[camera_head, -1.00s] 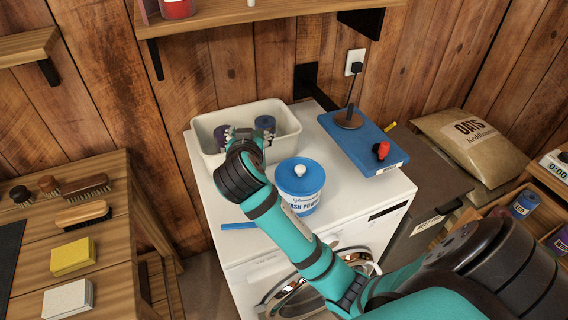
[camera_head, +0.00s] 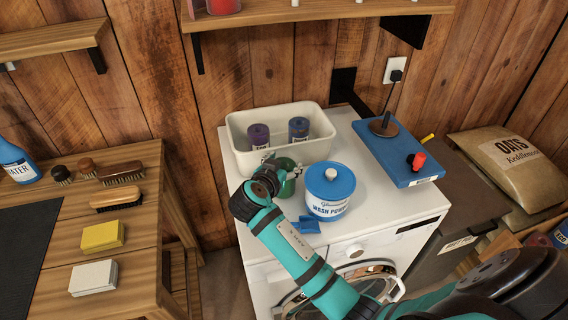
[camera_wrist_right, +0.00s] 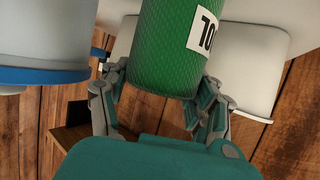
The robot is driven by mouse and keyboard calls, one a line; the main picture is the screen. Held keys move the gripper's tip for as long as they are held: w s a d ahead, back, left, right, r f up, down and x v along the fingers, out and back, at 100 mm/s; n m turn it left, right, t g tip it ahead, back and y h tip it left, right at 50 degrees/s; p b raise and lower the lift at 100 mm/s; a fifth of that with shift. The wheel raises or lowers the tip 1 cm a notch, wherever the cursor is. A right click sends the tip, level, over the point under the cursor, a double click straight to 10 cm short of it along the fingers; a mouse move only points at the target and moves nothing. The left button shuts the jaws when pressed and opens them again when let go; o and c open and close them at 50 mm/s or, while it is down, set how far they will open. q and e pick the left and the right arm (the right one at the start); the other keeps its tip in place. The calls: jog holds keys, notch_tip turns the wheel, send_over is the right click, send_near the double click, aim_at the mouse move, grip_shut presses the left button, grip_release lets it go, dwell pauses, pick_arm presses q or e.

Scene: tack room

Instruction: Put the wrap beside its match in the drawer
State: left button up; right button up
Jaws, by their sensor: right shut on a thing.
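My right gripper (camera_head: 280,174) is shut on a green wrap (camera_head: 287,184) in front of the white bin, beside the blue-lidded tub. In the right wrist view the green wrap (camera_wrist_right: 168,50) is a textured roll with a white label, partly cut off, between the fingers (camera_wrist_right: 160,95). A purple wrap (camera_head: 258,135) and a blue wrap (camera_head: 298,128) stand in the white bin (camera_head: 240,160). My left gripper is not in view.
The blue-lidded wash powder tub (camera_head: 329,192) stands close right of the gripper, with a blue scoop-like thing (camera_head: 304,226) before it. A blue board (camera_head: 397,150) with a rod and red knob lies right. An oats sack (camera_head: 515,168) and a brush table (camera_head: 130,225) flank the machine.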

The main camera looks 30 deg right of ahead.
jog(key=shift+f, duration=0.2)
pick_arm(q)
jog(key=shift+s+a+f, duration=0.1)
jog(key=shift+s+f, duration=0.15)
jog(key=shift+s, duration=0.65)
pick_arm(e)
jog(key=o, duration=1)
